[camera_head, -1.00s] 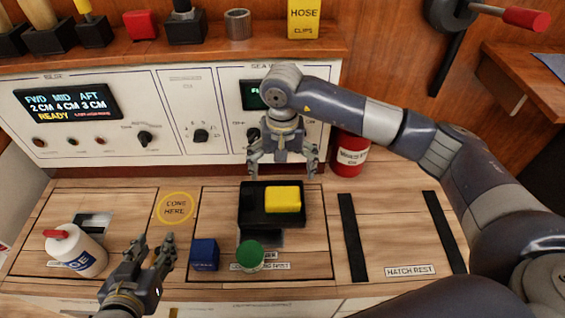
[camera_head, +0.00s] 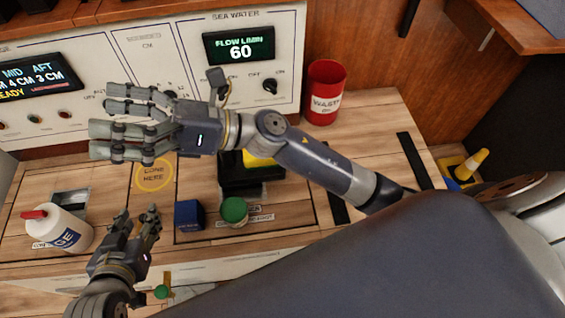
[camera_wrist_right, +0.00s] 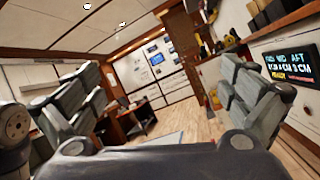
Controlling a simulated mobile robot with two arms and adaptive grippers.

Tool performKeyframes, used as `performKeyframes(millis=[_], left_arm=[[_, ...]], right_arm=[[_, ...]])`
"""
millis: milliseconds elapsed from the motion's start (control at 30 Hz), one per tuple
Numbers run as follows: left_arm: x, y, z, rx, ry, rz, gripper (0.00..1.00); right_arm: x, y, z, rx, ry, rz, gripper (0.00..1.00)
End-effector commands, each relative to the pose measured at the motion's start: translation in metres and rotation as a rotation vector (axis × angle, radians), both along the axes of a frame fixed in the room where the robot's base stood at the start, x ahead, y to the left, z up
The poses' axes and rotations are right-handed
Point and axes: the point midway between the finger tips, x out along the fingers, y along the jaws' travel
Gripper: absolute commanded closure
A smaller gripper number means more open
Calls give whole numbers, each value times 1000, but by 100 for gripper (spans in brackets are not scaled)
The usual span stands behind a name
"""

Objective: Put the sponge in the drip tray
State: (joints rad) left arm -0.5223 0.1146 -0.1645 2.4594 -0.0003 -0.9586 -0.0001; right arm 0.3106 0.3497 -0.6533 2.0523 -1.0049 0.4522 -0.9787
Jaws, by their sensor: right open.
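The yellow sponge (camera_head: 262,160) lies in the black drip tray (camera_head: 238,185) on the wooden counter. My right arm crosses in front and hides part of both. My right gripper (camera_head: 97,130) is open and empty, raised to the left of the tray, fingers pointing left. Its spread fingers also show in the right wrist view (camera_wrist_right: 150,100), with nothing between them. My left gripper (camera_head: 138,212) is low at the front left, its fingers apart and empty, left of a blue cube.
The blue cube (camera_head: 189,214) and a green-topped round item (camera_head: 234,210) stand in front of the tray. A white bottle with red cap (camera_head: 60,230) stands at left. A red waste bin (camera_head: 325,95) stands behind right. The counter around the yellow circle (camera_head: 154,174) is clear.

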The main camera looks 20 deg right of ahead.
Motion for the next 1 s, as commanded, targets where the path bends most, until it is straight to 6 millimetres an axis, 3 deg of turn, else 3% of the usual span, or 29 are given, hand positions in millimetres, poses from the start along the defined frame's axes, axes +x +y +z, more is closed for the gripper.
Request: performKeyframes(millis=[67, 167, 267, 400, 533, 700, 833, 1000], left_arm=[[0, 0, 0, 0, 0, 0, 60], [0, 0, 0, 0, 0, 0, 60], [0, 0, 0, 0, 0, 0, 60], [0, 0, 0, 0, 0, 0, 60], [0, 0, 0, -1, 0, -1, 60], [0, 0, 0, -1, 0, -1, 60], [0, 0, 0, -1, 0, -1, 60], [0, 0, 0, -1, 0, -1, 60]], right_arm=[[21, -28, 10, 178, 248, -55, 2], [49, -70, 6, 408, 564, -115, 2], [71, -115, -17, 639, 874, -170, 2], [83, -173, -79, 971, 1295, -244, 2], [67, -214, -150, 1284, 1657, -320, 2], [20, -241, -226, 1627, 2008, -415, 2], [-10, -246, -256, 1782, 2154, -470, 2], [-23, -248, -267, 1849, 2211, -494, 2]])
